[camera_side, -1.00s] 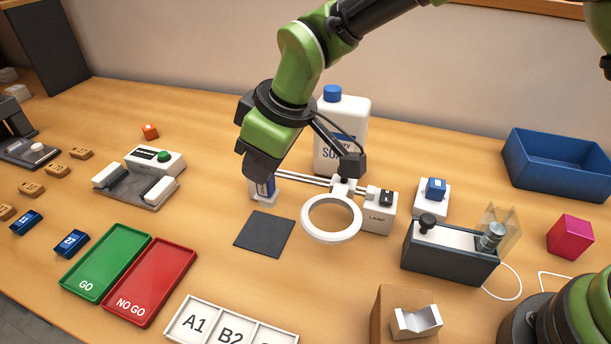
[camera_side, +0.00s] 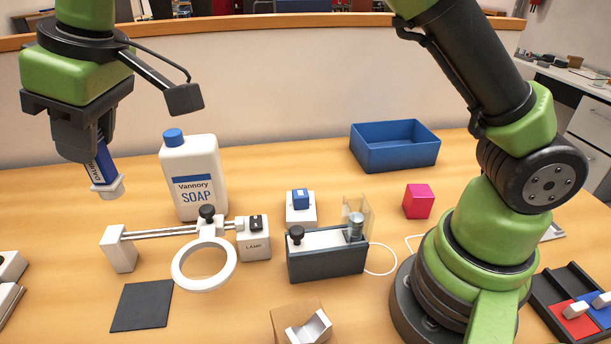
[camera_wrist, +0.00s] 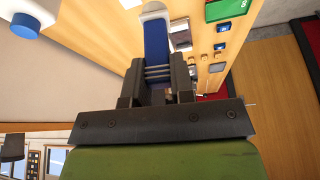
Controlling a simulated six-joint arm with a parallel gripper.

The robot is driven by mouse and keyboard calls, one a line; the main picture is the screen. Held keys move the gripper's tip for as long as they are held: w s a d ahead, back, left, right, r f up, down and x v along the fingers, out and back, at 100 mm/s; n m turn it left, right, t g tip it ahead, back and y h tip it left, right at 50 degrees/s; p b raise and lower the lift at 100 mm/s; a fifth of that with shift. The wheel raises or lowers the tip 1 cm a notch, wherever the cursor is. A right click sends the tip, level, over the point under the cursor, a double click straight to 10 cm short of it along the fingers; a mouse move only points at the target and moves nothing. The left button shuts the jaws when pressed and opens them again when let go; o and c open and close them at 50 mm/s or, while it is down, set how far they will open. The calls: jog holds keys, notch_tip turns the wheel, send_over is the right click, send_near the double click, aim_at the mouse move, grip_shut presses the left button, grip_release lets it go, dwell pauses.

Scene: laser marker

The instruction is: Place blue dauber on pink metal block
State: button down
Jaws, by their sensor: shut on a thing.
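The blue dauber (camera_side: 105,170), with a blue lettered body and a white end, is in my gripper (camera_side: 92,150) at the left of the side view. My gripper is shut on it and holds it up in the air, tilted, white end down, left of the soap bottle. In the wrist view the dauber's blue body (camera_wrist: 157,42) sticks out from between the fingers (camera_wrist: 157,72); its upper part is hidden by them. The pink metal block (camera_side: 418,201) sits on the table at the right, between the blue bin and my arm's base, far from my gripper. Its top is bare.
A soap bottle (camera_side: 196,185), ring lamp (camera_side: 205,287), small white stand with a blue button (camera_side: 301,209) and dark fixture (camera_side: 327,262) stand between my gripper and the block. A blue bin (camera_side: 395,158) is behind the block. A dark mat (camera_side: 142,306) lies at front left.

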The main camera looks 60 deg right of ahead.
jog(key=d+m+t+h, duration=0.1)
jog(key=d+m+h, duration=0.3)
jog(key=d+m, duration=0.85)
jog(key=s+d+m+g+h, duration=0.1)
jog(key=s+d+m+g, duration=0.2)
jog(key=d, duration=0.5)
jog(key=s+d+m+h, duration=0.1)
jog(key=s+d+m, duration=0.35)
jog(key=d, duration=0.35)
jog(key=s+d+m+g+h, duration=0.1)
jog(key=s+d+m+g, duration=0.1)
jog(key=d+m, duration=0.4)
jog(key=s+d+m+g+y, duration=0.1)
jog(key=s+d+m+g, duration=0.1)
jog(key=s+d+m, duration=0.35)
jog(key=s+d+m+g+y, duration=0.1)
jog(key=s+d+m+g, duration=0.15)
jog(key=s+m, duration=0.65)
jog(key=shift+n+t+y, duration=0.3)
jog(key=shift+n+t, duration=0.15)
jog(key=shift+n, duration=0.4)
jog(key=w+x, duration=0.1)
jog(key=x, duration=0.4)
jog(key=w+a+f+x, duration=0.1)
jog(key=x, duration=0.8)
jog(key=shift+w+a+f, duration=0.3)
jog(key=shift+a+f, duration=0.05)
jog(key=shift+f, duration=0.15)
jog(key=shift+f, duration=0.15)
